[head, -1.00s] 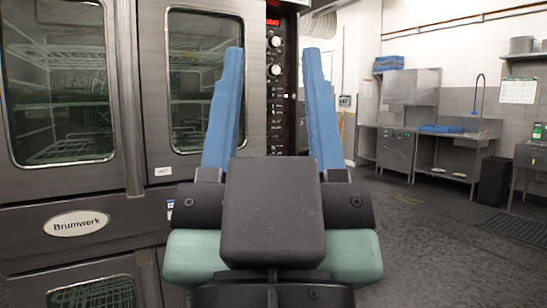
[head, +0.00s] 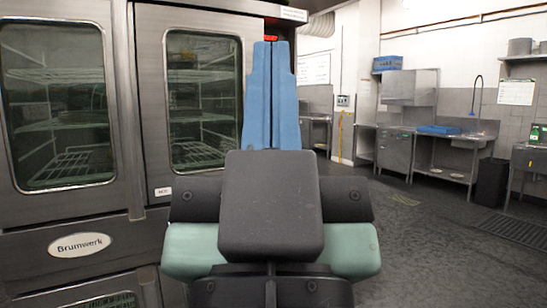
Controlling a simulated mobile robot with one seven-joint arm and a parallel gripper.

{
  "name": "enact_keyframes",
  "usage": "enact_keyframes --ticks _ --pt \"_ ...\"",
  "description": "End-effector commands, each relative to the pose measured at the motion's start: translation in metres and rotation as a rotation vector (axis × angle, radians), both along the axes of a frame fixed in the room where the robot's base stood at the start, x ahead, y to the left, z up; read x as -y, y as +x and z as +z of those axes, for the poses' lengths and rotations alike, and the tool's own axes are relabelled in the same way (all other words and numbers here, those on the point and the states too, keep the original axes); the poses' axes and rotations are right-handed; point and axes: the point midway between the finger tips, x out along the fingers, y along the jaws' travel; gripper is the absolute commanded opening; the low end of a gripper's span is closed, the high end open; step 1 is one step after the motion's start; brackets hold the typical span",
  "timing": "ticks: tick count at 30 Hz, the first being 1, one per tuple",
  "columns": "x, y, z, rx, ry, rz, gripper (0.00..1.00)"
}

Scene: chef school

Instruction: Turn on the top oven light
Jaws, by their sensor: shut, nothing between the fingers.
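The top oven (head: 150,120) stands at the left of the head view, with two glass doors and wire racks inside. Its control panel is at the right edge of the oven. Only a red display (head: 270,37) shows at the panel's top; my gripper hides the knobs and switches, so the light switch is out of sight. My gripper (head: 272,44) has blue fingers pressed together, upright in front of the panel and empty. I cannot tell whether its tips touch the panel.
A lower oven (head: 95,298) sits below the Brumwerk plate (head: 79,245). Open floor (head: 420,250) lies to the right. A metal sink counter (head: 455,150) and a dark bin (head: 492,182) stand at the back right.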

Motion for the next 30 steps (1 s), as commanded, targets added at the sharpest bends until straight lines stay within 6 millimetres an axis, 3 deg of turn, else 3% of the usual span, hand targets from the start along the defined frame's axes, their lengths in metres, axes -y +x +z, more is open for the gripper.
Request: enact_keyframes --ticks 1,3,6,10,14,30 --pt "0.0 0.0 0.036 0.001 0.0 0.0 0.0" --pt "0.0 0.0 0.06 0.001 -0.001 0.001 0.0" --pt "0.0 0.0 0.093 0.001 -0.001 0.001 0.0" --pt "0.0 0.0 0.12 0.001 -0.001 0.001 0.0" --pt "-0.001 0.0 0.129 0.001 -0.001 0.001 0.0" --pt "-0.001 0.0 0.126 0.0 -0.001 0.001 0.0"
